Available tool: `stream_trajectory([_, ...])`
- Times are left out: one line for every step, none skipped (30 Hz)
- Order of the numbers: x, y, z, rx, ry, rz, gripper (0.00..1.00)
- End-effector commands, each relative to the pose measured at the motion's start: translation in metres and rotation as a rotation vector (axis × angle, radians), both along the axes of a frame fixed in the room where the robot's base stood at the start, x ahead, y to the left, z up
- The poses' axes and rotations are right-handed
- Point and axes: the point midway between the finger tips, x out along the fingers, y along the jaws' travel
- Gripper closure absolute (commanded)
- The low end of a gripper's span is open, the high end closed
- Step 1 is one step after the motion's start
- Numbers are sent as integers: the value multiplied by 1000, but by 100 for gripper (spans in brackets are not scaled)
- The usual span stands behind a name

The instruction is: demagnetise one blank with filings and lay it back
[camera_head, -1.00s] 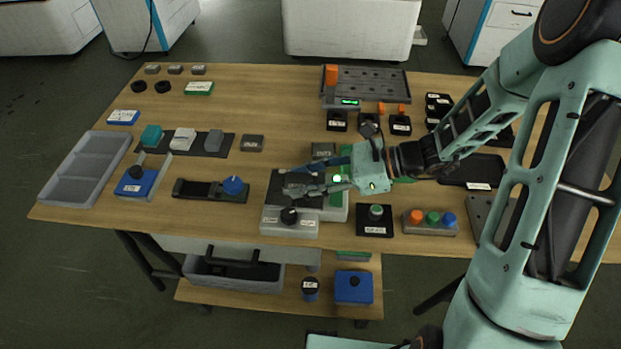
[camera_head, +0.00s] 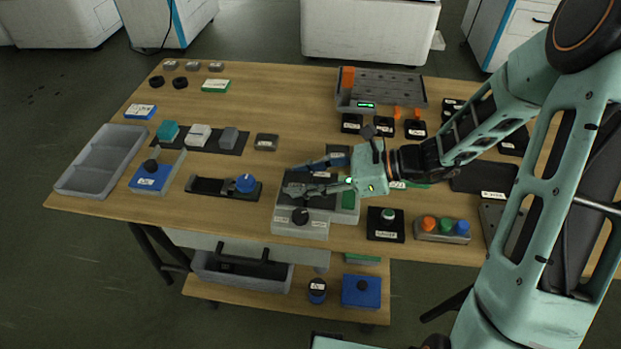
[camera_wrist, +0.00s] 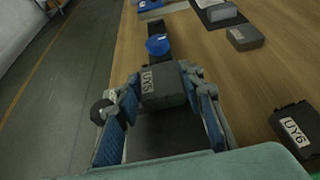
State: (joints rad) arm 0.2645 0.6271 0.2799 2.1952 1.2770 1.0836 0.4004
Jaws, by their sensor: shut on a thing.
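My gripper (camera_head: 305,178) is shut on a dark grey block labelled UY5 (camera_wrist: 162,84), seen between both fingers in the wrist view. The block is over the dark top plate (camera_wrist: 165,135) of a grey unit with a black knob (camera_head: 300,217); I cannot tell whether it touches the plate. In the head view the fingers mostly hide the block. No filings can be made out on it. A second dark block, labelled UY6 (camera_wrist: 293,128), lies on the table beside the unit; it also shows in the head view (camera_head: 338,152).
Another grey block (camera_head: 266,142) lies left of the unit. A dark slide with a blue knob (camera_head: 245,183), a blue box (camera_head: 150,180) and a grey compartment tray (camera_head: 75,181) stand further left. Right are a black button box (camera_head: 386,232) and a three-button panel (camera_head: 441,236).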

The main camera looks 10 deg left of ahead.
Motion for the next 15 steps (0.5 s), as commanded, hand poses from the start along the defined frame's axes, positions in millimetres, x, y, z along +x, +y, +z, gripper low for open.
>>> stream_trajectory([0, 2, 1, 2, -1, 0, 100])
stream_trajectory([0, 2, 1, 2, -1, 0, 100])
stream_trajectory([0, 2, 1, 2, -1, 0, 100])
stream_trajectory([0, 2, 1, 2, -1, 0, 100])
stream_trajectory([0, 2, 1, 2, -1, 0, 100])
stream_trajectory([0, 2, 1, 2, -1, 0, 100])
stream_trajectory([0, 2, 1, 2, -1, 0, 100])
stream_trajectory([0, 2, 1, 2, -1, 0, 100])
stream_trajectory([0, 2, 1, 2, -1, 0, 100])
stream_trajectory([0, 2, 1, 2, -1, 0, 100])
stream_trajectory([0, 2, 1, 2, -1, 0, 100])
stream_trajectory([0, 3, 1, 2, -1, 0, 100])
stream_trajectory([0, 4, 1, 2, 0, 1, 100])
stream_trajectory([0, 5, 1, 2, 0, 1, 100])
stream_trajectory([0, 6, 1, 1, 0, 1, 100])
